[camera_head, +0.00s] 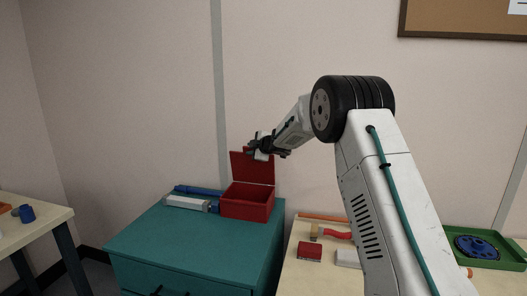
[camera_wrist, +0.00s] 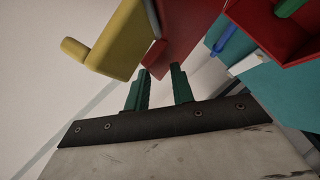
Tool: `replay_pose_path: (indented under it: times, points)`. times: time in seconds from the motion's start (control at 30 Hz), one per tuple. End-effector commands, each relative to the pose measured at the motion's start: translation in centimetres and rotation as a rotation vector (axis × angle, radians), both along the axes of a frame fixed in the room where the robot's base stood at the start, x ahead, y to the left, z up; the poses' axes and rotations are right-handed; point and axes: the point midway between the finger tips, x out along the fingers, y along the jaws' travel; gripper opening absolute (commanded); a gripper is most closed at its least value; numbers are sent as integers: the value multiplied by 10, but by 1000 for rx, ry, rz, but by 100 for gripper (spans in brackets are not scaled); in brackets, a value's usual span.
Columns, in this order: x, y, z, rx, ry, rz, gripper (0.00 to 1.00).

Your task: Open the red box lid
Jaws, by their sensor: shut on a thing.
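The red box (camera_head: 247,204) sits on top of the teal cabinet, against the back wall. Its red lid (camera_head: 257,169) stands raised, close to upright, at the back of the box, so the box is open at the top. My gripper (camera_head: 254,150) is at the upper edge of the lid and shut on it. In the wrist view the green fingertips (camera_wrist: 161,70) reach the edge of the red lid (camera_wrist: 187,30). The open box (camera_wrist: 268,32) shows at the upper right, with a green thing inside it. The exact contact is small in the head view.
A blue cylinder (camera_head: 198,190) and a pale grey bar (camera_head: 187,203) lie left of the box on the teal cabinet (camera_head: 185,243). The cabinet's front top is clear. A table at right holds a red block (camera_head: 309,251) and a green tray (camera_head: 458,256).

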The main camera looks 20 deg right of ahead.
Motion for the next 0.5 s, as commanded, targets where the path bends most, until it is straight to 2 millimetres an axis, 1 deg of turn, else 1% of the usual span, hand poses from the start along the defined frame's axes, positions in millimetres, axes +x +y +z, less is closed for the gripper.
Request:
replay_pose_path:
  times: [0.03, 0.2, 0.5]
  points:
    - [1, 6, -2, 0, 2, 8, 0]
    - [3, 15, 0, 1, 3, 20, 0]
    - [4, 18, 0, 1, 2, 26, 0]
